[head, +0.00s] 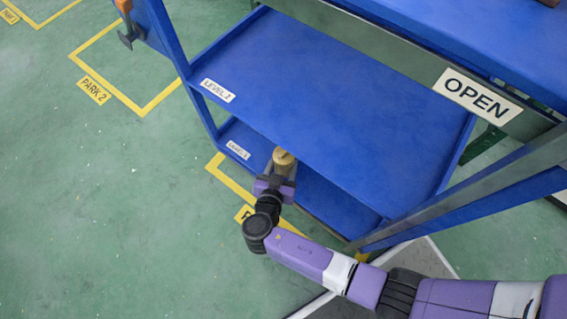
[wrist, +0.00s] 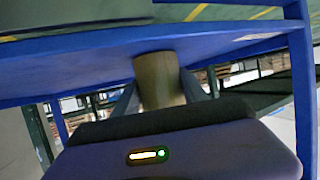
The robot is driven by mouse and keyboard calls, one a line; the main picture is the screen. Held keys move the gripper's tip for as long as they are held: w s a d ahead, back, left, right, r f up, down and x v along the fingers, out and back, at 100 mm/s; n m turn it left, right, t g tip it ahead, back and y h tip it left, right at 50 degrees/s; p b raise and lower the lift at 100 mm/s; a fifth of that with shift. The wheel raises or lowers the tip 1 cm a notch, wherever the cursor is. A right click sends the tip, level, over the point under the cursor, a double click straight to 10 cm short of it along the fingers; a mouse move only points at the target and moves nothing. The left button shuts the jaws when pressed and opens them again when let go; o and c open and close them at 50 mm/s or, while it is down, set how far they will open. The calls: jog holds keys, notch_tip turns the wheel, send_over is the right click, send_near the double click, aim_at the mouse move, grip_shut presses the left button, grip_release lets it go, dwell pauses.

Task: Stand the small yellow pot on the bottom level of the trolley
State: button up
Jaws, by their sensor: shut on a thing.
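The small yellow pot (head: 284,157) is dull tan-yellow and shows at the front edge of the blue trolley (head: 330,100), by its bottom level (head: 325,197). My gripper (head: 281,172) is shut on the pot, reaching in from the front. In the wrist view, the pot (wrist: 158,80) stands between the two fingers of my gripper (wrist: 160,92). The bottom level carries a "LEVEL 1" label and lies below the shelf labelled "LEVEL 2" (head: 217,90), which hides much of it. I cannot tell whether the pot touches the bottom level.
An "OPEN" sign (head: 478,96) hangs at the right. A blue trolley post (head: 165,38) rises at the left, and another crosses at the right. Yellow floor markings, including "PARK 2" (head: 93,90), lie on the green floor, which is clear at the left.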

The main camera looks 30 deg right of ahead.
jog(key=o, duration=0.9)
jog(key=shift+o, duration=0.2)
jog(key=shift+r, duration=0.15)
jog(key=p+v, duration=0.4)
jog(key=v, duration=0.8)
